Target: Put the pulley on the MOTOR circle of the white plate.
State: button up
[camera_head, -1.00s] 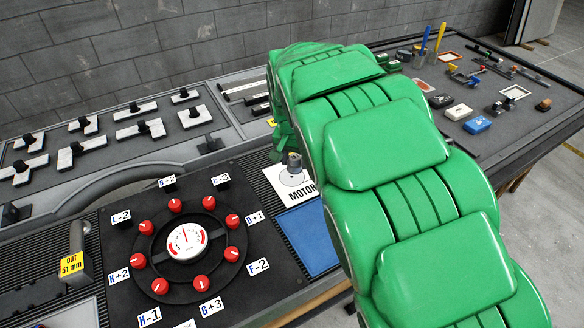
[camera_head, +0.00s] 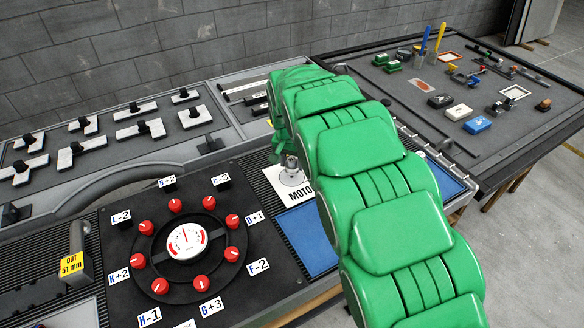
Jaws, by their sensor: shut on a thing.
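The white plate (camera_head: 276,183) lies to the right of the dial panel, with the word MOTOR partly covered by my green arm. Its grey circle (camera_head: 291,179) shows near the plate's middle. My gripper (camera_head: 286,158) points down at the end of my arm, over the plate, and is mostly hidden behind the arm's green shells. It is shut on a small grey metallic piece (camera_head: 291,164), which seems to be the pulley. The piece is just above or touching the circle; I cannot tell which.
The dial panel with red knobs (camera_head: 233,255) is to the left. A blue pad (camera_head: 304,240) lies in front of the plate. Black-knobbed white pieces (camera_head: 140,130) stand at the back left. A parts table (camera_head: 440,75) with tools is at the right.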

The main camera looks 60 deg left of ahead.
aim_at(292, 168)
jog(key=shift+f, duration=1.55)
jog(key=shift+f, duration=0.1)
jog(key=o, duration=1.2)
notch_tip(292, 168, up, 12)
jog(key=s+d, duration=0.1)
jog(key=shift+s, duration=0.15)
jog(key=shift+d, duration=0.1)
